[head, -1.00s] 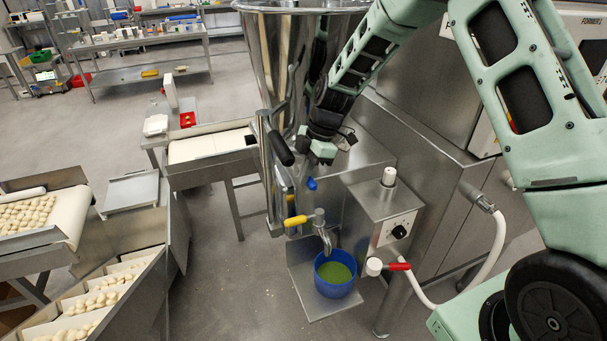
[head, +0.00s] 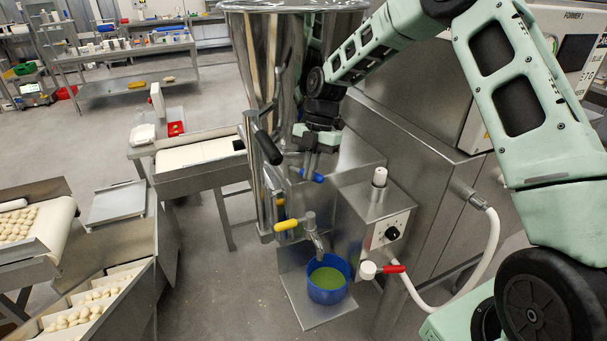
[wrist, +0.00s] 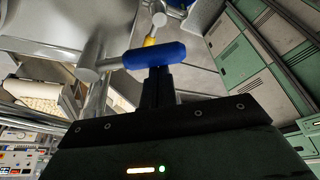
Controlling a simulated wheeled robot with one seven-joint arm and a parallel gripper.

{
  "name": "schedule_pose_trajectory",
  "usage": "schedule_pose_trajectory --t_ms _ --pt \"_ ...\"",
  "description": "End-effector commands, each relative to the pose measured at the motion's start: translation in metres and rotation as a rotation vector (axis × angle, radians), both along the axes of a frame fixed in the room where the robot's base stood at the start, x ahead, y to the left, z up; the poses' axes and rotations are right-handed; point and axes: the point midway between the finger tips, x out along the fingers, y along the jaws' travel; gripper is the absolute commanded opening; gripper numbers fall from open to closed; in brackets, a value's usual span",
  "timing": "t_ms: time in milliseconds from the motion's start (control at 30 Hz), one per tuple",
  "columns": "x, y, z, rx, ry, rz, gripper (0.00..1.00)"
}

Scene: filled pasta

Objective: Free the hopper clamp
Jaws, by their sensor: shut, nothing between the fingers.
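The steel hopper (head: 278,70) stands upright in the middle of the head view. A small blue handle (head: 310,176) shows below it; in the wrist view the blue handle (wrist: 155,55) is a rounded bar on a metal stem (wrist: 90,64). No label shows whether this is the clamp. My gripper (head: 312,160) points down just above the blue handle. In the wrist view its dark fingers (wrist: 157,84) are together, right at the bar; whether they touch it I cannot tell. They hold nothing. A black-handled lever (head: 267,146) stands left of the hopper's lower part.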

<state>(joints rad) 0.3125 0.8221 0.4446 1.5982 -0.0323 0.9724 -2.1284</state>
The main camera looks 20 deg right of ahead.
Motion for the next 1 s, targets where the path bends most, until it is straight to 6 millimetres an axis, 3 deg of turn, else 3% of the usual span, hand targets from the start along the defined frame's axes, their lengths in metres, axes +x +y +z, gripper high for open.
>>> schedule_pose_trajectory --t_ms 300,1000 --pt "0.009 -0.016 0.0 -0.001 -0.001 0.048 0.0" --pt "0.014 -0.023 0.0 -0.001 -0.001 0.047 0.0"
